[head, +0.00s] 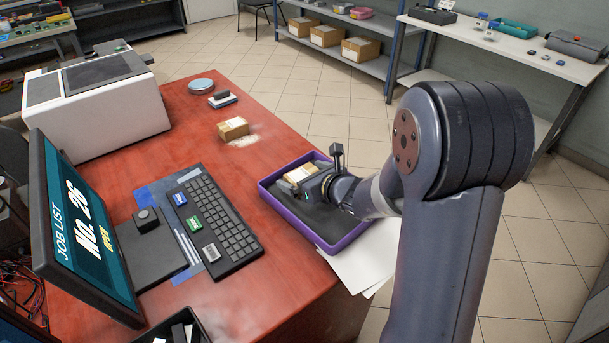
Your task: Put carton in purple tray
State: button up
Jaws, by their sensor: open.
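The purple tray (350,236) lies on the red desk near its right edge, with a dark grey floor. A small tan carton (299,173) with a pale top is inside the tray at its far left end. My gripper (311,181) is over the tray, right beside this carton. It is open, and its fingers are partly hidden, so I cannot tell whether they touch the carton. A second small tan carton (233,128) with a pale label sits on the desk farther back, outside the tray.
A black keyboard (217,222) lies left of the tray, near a monitor (88,232). White papers (365,262) stick out under the tray over the desk's edge. A round tin (201,86) and a white machine (95,100) stand farther back. The tray's near part is empty.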

jog(key=shift+r, duration=0.15)
jog(key=shift+s+d+r, duration=0.15)
jog(key=shift+s+d, duration=0.05)
jog(key=p+v, duration=0.1)
jog(key=v, duration=1)
jog(key=shift+s+d+p, duration=0.1)
jog(key=shift+s+p, duration=0.05)
jog(key=shift+p, duration=0.2)
